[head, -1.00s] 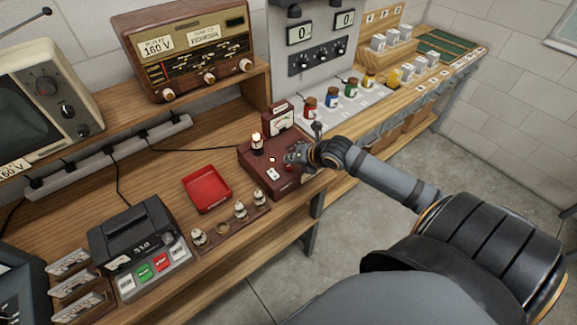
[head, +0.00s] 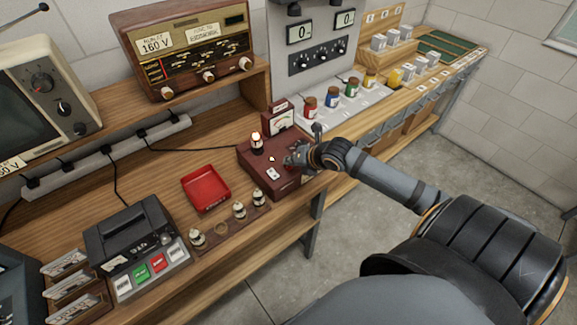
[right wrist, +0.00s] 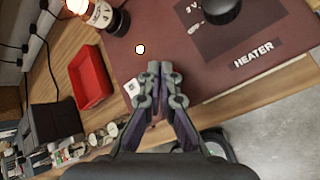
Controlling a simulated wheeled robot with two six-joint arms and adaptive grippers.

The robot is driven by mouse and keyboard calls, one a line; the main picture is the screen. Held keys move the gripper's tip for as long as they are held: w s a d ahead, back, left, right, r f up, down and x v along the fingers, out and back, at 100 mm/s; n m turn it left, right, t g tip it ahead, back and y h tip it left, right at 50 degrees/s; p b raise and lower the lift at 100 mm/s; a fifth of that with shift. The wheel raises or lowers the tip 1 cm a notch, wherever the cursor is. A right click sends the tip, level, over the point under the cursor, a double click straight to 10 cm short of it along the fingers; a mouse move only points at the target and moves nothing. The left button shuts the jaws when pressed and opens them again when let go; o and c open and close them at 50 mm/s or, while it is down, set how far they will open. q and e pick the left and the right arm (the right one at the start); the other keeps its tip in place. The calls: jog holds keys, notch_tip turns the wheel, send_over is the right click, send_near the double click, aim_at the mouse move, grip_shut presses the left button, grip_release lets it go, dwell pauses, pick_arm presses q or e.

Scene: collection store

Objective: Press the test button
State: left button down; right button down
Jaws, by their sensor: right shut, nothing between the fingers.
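The maroon tester box (head: 262,180) stands at the bench's front edge, with an upright meter (head: 280,120) behind it. A glowing tube (head: 257,143) is in its top, also at upper left in the right wrist view (right wrist: 112,18). A small round white spot (head: 271,159), a lamp or button, shows on the top; it is left of the fingers in the right wrist view (right wrist: 140,49). My right gripper (head: 290,160) is shut and empty over the box's right part (right wrist: 160,68). I cannot tell whether the fingertips touch it. The test button is not clearly identifiable; the gripper hides part of the top.
A black knob (right wrist: 225,8) and a HEATER label (right wrist: 258,54) are on the box. A red tray (head: 206,188) and a wooden strip with several tubes (head: 228,221) lie to the left. Colored jars (head: 331,98) stand behind right. Open floor (head: 300,255) lies in front.

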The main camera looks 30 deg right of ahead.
aim_at(291, 167)
jog(key=shift+f+b, duration=0.3)
dwell(0.5)
jog(key=shift+r+p, duration=0.6)
jog(key=shift+r, duration=0.25)
notch_tip(291, 167, up, 5)
jog(key=p, duration=0.4)
jog(key=shift+r, duration=0.1)
dwell(0.5)
